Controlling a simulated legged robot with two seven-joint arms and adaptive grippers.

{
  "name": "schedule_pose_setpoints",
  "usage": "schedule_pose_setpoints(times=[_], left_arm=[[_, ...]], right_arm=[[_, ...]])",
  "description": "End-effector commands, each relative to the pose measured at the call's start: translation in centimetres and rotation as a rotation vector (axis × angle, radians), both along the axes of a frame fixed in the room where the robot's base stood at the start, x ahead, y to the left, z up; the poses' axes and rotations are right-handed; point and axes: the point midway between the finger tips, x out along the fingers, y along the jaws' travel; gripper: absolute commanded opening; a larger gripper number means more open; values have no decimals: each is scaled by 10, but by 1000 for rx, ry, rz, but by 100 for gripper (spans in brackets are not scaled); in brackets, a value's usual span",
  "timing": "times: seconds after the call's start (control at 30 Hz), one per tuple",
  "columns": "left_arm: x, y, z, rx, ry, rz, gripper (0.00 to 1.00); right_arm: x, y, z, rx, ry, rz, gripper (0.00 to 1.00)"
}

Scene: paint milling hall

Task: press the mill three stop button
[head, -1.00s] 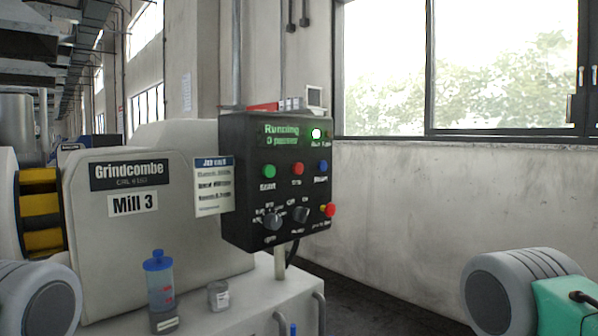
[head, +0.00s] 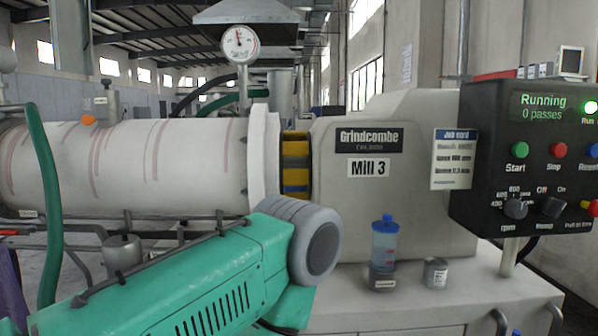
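The Mill 3 control panel (head: 487,180) is a black box at the right of the head view, cut off by the picture's right edge. Its red Stop button (head: 559,150) sits between the green Start button (head: 520,150) and the blue Reset button (head: 592,151). The display (head: 543,106) reads "Running, 0 passes", and a light beside it glows green. Part of my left arm crosses the lower middle of the view, apart from the panel in the picture. Neither gripper is in view.
A blue-capped bottle (head: 384,243) and a small tin (head: 435,272) stand on the white cabinet. A job card (head: 454,160) hangs left of the panel.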

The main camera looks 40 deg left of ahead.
Motion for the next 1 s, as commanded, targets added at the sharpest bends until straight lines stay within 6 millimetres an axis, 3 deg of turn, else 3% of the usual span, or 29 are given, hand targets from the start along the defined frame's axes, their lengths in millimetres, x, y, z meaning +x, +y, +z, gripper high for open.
schedule_pose_setpoints(times=[0.03,0.07,1.0], left_arm=[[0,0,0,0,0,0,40],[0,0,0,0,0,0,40],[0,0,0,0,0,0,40]], right_arm=[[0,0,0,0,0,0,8],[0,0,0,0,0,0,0],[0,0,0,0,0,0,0]])
